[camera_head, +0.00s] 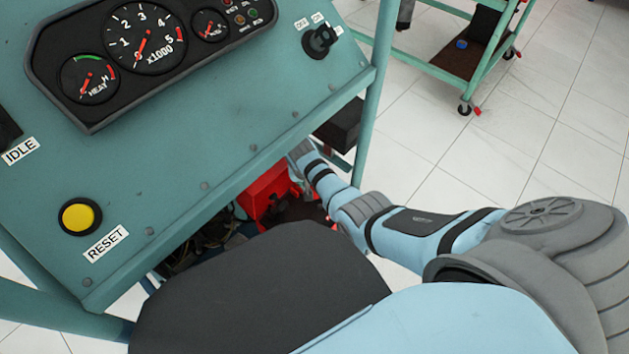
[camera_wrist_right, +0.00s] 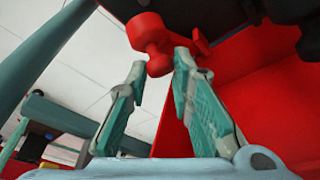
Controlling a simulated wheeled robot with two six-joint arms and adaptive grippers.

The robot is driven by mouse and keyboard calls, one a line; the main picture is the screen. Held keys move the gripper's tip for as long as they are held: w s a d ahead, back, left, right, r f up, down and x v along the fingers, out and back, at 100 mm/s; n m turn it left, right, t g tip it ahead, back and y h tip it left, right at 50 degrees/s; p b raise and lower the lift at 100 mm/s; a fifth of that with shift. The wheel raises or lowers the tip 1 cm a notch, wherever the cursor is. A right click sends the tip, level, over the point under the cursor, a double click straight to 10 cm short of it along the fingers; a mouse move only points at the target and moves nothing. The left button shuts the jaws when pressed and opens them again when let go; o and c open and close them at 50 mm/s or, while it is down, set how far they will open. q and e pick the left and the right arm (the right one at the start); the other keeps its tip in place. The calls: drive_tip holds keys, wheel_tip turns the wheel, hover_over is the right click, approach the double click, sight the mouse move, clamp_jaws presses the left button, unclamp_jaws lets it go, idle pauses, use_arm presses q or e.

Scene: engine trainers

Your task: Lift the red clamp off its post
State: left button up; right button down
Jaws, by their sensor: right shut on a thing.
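The red clamp (camera_wrist_right: 150,32) shows at the top of the right wrist view, with a rounded head and a lower knob. My right gripper (camera_wrist_right: 160,75) is shut on the clamp, its two fingertips on either side of the lower knob. The post is not clearly visible, so I cannot tell whether the clamp still sits on it. In the head view my right arm reaches under the teal panel (camera_head: 200,130), and its gripper is hidden there. My left gripper is not in view.
A red box-like part (camera_head: 265,190) lies below the panel edge; a large red surface (camera_wrist_right: 275,95) fills the wrist view's right side. A teal frame leg (camera_head: 375,90) stands close to my right arm. A teal cart (camera_head: 485,65) stands behind on open tiled floor.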

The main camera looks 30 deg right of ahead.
drive_tip(key=shift+w+a, duration=0.2)
drive_tip(key=shift+a, duration=0.25)
drive_tip(key=c, duration=1.8)
unclamp_jaws()
drive_tip(key=shift+f, duration=0.1)
drive_tip(key=o, duration=0.4)
drive_tip(key=shift+w+f, duration=0.1)
drive_tip(key=shift+c, duration=0.2)
drive_tip(key=shift+d, duration=0.15)
